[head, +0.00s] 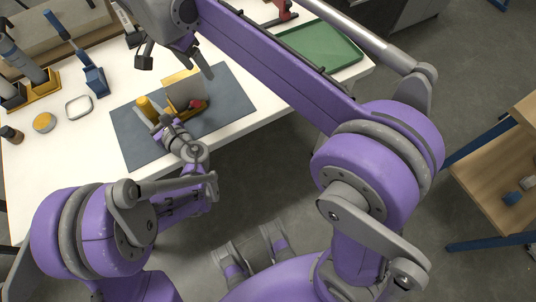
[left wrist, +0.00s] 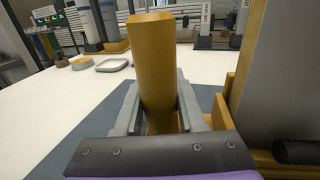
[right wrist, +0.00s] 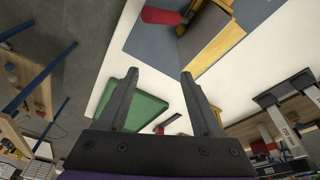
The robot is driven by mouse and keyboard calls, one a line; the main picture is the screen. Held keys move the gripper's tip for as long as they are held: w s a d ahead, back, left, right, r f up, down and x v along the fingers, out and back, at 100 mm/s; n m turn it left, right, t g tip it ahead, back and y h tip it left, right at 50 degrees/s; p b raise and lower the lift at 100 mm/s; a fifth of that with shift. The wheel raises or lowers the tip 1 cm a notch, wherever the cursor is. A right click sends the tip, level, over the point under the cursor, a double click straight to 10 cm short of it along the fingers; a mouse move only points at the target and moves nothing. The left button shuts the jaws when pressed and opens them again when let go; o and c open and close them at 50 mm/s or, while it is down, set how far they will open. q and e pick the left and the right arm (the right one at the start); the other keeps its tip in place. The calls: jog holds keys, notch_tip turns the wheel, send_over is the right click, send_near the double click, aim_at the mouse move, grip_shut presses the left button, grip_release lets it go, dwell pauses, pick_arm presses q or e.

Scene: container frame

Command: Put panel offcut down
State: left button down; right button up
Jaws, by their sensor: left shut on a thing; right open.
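A grey panel (head: 182,94), which looks like the panel offcut, stands upright with yellow parts around it on the dark blue-grey mat (head: 232,97). It also shows at the right edge of the left wrist view (left wrist: 289,70). My left gripper (head: 161,124) is shut on a yellow post (left wrist: 154,65) just left of the panel. Whether the post is joined to the panel's yellow holder (left wrist: 224,105) is unclear. My right gripper (head: 178,66) is open and empty, above and behind the panel. In the right wrist view its fingers (right wrist: 158,75) are apart, with nothing between them.
A red part (right wrist: 160,16) lies close by the panel. A green tray (head: 322,47) is at the table's right end. A blue stand (head: 93,78), a small dish (head: 78,106) and a yellow round item (head: 44,122) stand on the left. The mat's right part is clear.

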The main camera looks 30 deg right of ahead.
pick_arm(q)
jog(key=shift+d+f, duration=0.1)
jog(key=shift+c, duration=2.3)
grip_release()
jog(key=shift+w, duration=0.1)
jog(key=shift+o, duration=0.2)
pick_arm(e)
jog(key=s+d+f+n+t+y, duration=0.1)
jog(key=s+d+f+n+t, duration=0.1)
jog(key=s+d+f+n, duration=0.3)
jog(key=s+d+f+n+t+y, duration=0.1)
jog(key=s+d+f+n, duration=0.4)
jog(key=s+f, duration=0.7)
jog(key=s+n+t, duration=0.1)
jog(key=s+n, duration=0.1)
jog(key=s, duration=0.4)
jog(key=shift+s+d+y, duration=0.15)
jog(key=shift+d+y, duration=0.15)
pick_arm(q)
jog(key=v, duration=1.2)
